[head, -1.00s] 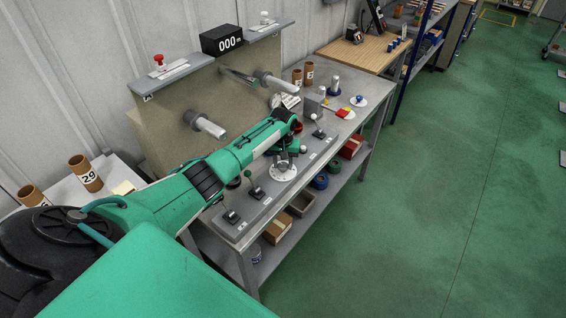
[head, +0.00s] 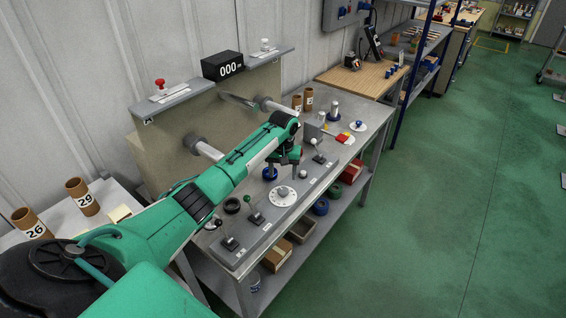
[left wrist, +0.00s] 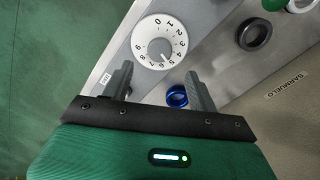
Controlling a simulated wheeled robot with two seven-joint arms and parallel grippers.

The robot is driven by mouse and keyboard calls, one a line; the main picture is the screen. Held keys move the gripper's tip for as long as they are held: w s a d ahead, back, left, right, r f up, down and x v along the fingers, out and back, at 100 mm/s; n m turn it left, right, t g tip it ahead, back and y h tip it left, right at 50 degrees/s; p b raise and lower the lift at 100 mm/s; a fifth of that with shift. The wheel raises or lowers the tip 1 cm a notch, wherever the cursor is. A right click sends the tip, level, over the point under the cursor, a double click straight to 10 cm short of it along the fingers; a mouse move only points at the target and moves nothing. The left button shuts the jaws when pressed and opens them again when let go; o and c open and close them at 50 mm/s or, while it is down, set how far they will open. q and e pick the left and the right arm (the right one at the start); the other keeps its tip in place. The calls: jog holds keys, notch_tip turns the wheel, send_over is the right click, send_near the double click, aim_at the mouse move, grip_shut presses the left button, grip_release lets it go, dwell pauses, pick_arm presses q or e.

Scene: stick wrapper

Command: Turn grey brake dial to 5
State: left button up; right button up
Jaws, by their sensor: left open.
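The brake dial is a round white plate (head: 283,197) with black numbers and a pale grey knob (head: 283,191) in its middle, on the grey strip along the bench front. In the left wrist view the dial (left wrist: 139,48) lies just beyond the fingertips, its knob (left wrist: 159,45) uncovered. My right gripper is out of view.
Levers with black bases (head: 256,218) stand on the strip beside the dial. A blue ring (left wrist: 176,97) and a black ring (head: 232,205) lie behind it. A beige panel with grey rollers (head: 207,149) rises at the back.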

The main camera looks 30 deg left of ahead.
pick_arm(q)
notch_tip(320, 180, up, 6)
jog(key=b, duration=0.1)
jog(key=shift+r, duration=0.2)
dwell(0.4)
